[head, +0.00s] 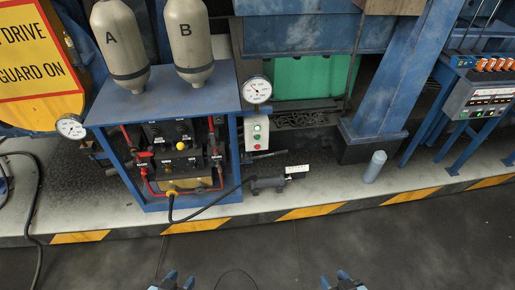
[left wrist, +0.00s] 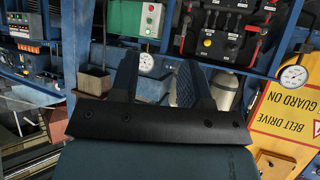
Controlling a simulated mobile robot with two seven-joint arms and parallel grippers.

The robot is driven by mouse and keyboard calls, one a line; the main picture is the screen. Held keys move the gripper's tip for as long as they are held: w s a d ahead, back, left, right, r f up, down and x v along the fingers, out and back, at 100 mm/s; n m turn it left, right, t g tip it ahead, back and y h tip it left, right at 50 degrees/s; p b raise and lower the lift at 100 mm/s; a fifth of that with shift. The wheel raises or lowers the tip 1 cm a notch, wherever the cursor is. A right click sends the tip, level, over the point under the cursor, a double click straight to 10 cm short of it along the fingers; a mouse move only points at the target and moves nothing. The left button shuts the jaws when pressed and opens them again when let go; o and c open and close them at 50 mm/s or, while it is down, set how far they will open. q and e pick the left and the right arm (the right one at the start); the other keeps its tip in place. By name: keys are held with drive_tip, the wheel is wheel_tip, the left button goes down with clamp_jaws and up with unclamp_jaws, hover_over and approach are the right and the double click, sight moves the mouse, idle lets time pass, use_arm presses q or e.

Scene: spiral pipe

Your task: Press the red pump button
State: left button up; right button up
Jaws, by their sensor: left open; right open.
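The red pump button (head: 257,139) is a small round button, apparently the lowest on a light control box beside the blue pump cabinet. A green button (head: 257,128) sits above it. The left wrist view is turned over, and there the red button (left wrist: 152,7) is near the top edge with the green one below. My left gripper (head: 172,279) is open and empty at the bottom edge of the head view, well apart from the box. It also shows open in the left wrist view (left wrist: 156,70). My right gripper (head: 343,279) is open and empty, further right at the bottom edge.
The blue cabinet (head: 235,100) carries two tanks, A (head: 118,40) and B (head: 188,40), and a gauge (head: 257,90) above the box. A cylindrical device (head: 268,184) with a cable lies below. A striped curb (head: 310,212) runs across; dark floor in front is clear.

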use_arm(q)
clamp_jaws()
idle(1.8)
